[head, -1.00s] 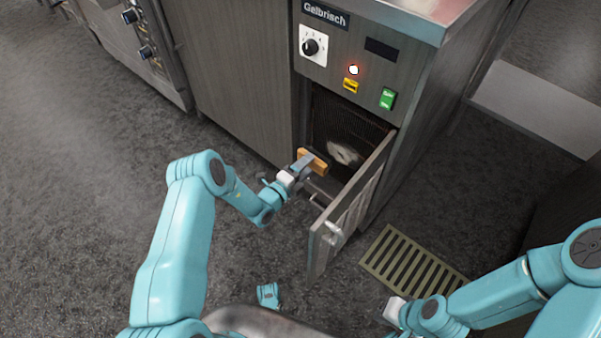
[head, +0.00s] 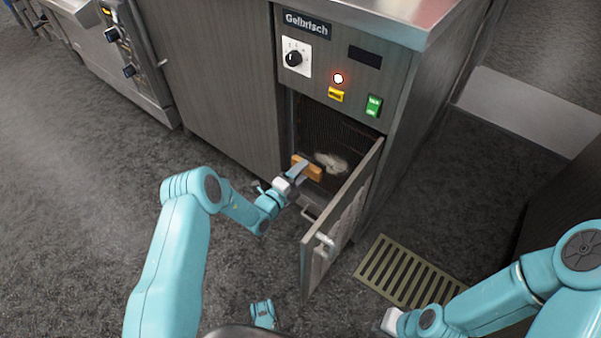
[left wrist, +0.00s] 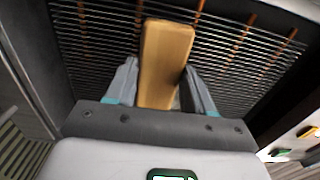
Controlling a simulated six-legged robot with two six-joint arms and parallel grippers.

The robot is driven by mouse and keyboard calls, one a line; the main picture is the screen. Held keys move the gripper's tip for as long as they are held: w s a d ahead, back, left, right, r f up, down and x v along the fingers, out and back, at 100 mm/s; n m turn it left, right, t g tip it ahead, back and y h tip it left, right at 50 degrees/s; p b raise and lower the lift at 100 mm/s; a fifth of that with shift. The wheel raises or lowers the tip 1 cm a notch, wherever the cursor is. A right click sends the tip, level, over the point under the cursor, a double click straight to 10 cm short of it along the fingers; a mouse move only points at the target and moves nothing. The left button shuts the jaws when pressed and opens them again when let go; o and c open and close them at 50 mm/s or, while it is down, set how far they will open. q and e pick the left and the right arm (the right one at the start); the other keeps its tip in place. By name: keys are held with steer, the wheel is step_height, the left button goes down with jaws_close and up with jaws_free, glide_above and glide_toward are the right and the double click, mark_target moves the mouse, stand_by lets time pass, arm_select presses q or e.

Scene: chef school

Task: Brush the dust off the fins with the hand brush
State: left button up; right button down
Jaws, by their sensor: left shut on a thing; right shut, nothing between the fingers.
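My left gripper (head: 296,175) is shut on the hand brush (head: 308,167), whose wooden back shows at the open compartment of the Gelbrisch unit. In the left wrist view the brush (left wrist: 166,60) stands between both fingers, in front of the dark fins (left wrist: 105,45) with orange-brown pipes. Its bristles are hidden, so I cannot tell whether they touch the fins. A pale grey-white patch of dust (head: 331,162) shows on the fins in the head view, just right of the brush. My right gripper (head: 387,322) is shut and empty at the lower right, away from the unit.
The unit's hinged door (head: 342,220) stands open to the right of the compartment, close to my left gripper. A slatted floor drain (head: 410,272) lies right of the door. The floor (head: 80,220) at the left is clear.

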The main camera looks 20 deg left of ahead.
arm_select(q)
steer(key=shift+b+x, duration=0.6)
steer(key=shift+x, duration=0.2)
steer(key=shift+d, duration=0.1)
